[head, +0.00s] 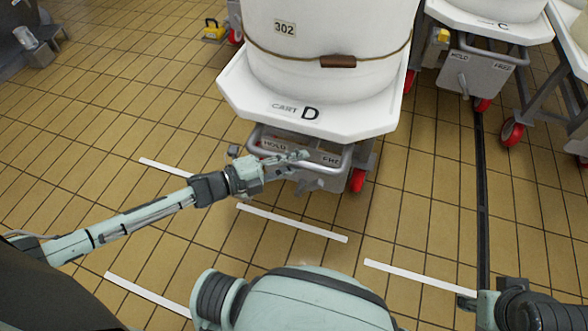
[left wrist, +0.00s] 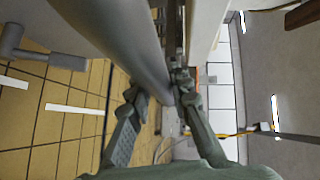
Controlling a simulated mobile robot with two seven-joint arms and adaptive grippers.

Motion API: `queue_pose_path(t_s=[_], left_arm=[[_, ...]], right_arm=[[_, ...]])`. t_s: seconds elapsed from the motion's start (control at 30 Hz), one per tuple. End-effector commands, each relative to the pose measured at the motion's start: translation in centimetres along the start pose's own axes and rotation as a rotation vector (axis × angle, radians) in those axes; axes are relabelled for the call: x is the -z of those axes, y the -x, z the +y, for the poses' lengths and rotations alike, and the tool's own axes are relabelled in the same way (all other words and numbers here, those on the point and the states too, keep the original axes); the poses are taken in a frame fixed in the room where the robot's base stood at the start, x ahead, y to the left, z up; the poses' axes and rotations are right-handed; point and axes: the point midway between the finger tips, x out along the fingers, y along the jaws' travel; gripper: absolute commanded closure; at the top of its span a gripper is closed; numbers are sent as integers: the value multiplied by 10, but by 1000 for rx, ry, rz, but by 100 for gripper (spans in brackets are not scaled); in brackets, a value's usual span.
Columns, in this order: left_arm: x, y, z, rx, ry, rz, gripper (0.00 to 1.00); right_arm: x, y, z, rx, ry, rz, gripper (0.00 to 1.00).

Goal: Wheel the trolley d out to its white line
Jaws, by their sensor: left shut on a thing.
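Trolley D (head: 262,109) has a white deck marked "CART D" and carries a large white vat (head: 330,40) numbered 302. Its grey tubular handle (head: 338,166) faces me, above a panel with HOLD and FREE labels. My left gripper (head: 297,157) is shut on this handle; in the left wrist view the grey bar (left wrist: 142,45) runs between the fingers (left wrist: 163,88). A white floor line (head: 290,222) lies nearer to me than the handle, with bare tile between it and the visible red wheel (head: 357,180). Part of my right arm shows at the lower right; its fingers are unclear.
Trolley C (head: 480,18) stands at the upper right, with a dark floor channel (head: 482,200) running toward me below it. Other white lines (head: 148,293) (head: 420,277) mark the tiles. A yellow object (head: 213,30) is at the upper left. Open tile lies on the left.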

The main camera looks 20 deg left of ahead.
Motion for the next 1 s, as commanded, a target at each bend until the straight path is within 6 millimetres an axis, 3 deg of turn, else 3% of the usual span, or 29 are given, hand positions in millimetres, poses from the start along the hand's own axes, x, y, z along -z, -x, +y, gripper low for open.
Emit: queue_pose_path(t_s=[0.07, 0.1, 0.27, 0.53, 0.67, 1.0], left_arm=[[4, 4, 1, -1, 1, 11, 100], [4, 4, 2, -2, 2, 12, 77], [5, 4, 2, -2, 2, 13, 59], [5, 5, 2, -2, 2, 13, 59], [5, 15, 4, -4, 3, 13, 59], [5, 84, 4, -6, 4, 13, 59]], right_arm=[[1, 1, 0, 0, 0, 1, 60], [1, 1, 0, 0, 0, 1, 60], [1, 1, 0, 0, 0, 1, 60], [1, 0, 0, 1, 1, 1, 60], [1, 0, 0, 1, 1, 1, 60], [1, 0, 0, 1, 0, 1, 60]])
